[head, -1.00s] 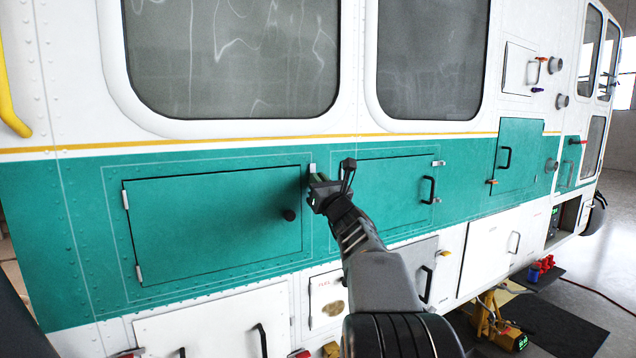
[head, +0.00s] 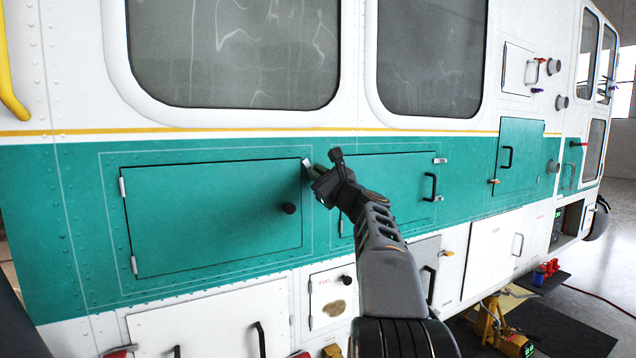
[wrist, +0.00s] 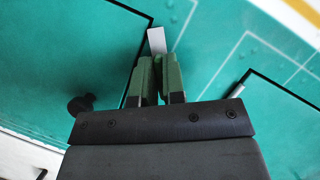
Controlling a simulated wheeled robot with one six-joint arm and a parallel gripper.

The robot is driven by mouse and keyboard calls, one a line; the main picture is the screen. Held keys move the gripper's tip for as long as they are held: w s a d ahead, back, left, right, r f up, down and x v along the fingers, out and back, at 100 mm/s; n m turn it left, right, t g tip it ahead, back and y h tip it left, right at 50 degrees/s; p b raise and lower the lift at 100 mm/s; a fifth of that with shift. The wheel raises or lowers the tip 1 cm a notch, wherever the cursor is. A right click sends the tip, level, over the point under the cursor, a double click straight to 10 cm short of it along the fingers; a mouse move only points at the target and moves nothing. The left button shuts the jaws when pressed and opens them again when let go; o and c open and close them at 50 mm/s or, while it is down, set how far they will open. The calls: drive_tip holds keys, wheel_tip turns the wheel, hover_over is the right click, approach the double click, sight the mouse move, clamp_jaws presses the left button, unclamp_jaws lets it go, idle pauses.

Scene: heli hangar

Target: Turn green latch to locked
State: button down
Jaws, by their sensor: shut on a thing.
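A small light-grey latch tab (head: 306,165) sits at the upper right edge of a closed green door (head: 215,225) on the helicopter's side. In the head view its top leans to the left. My gripper (head: 313,171) reaches it from the lower right. In the wrist view my gripper (wrist: 158,65) has its two green fingers shut on the lower part of the latch tab (wrist: 157,40). The tab's upper end stands out beyond the fingertips, over the door's edge line. The fingers hide its lower end and pivot. A black round knob (head: 289,208) is on the door below.
A second green door (head: 390,195) with a black handle (head: 430,187) lies to the right, partly behind my arm. A white panel with a round knob (head: 345,280) is below. The green skin above the doors is clear.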

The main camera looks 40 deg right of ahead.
drive_tip(key=n+g+y, duration=0.1)
drive_tip(key=n, duration=0.3)
drive_tip(key=n+g+y, duration=0.1)
drive_tip(key=n+g, duration=0.1)
drive_tip(key=n, duration=0.2)
drive_tip(key=n+g, duration=0.1)
drive_tip(key=n, duration=0.3)
drive_tip(key=shift+a+f+n+y, duration=0.1)
drive_tip(key=shift+f+n+y, duration=0.1)
drive_tip(key=shift+n+y, duration=0.15)
drive_tip(key=c, duration=1.2)
unclamp_jaws()
drive_tip(key=b+v, duration=0.3)
drive_tip(key=v, duration=1)
drive_tip(key=shift+s+r+b, duration=0.2)
drive_tip(key=shift+s+b, duration=0.15)
drive_tip(key=shift+b, duration=0.05)
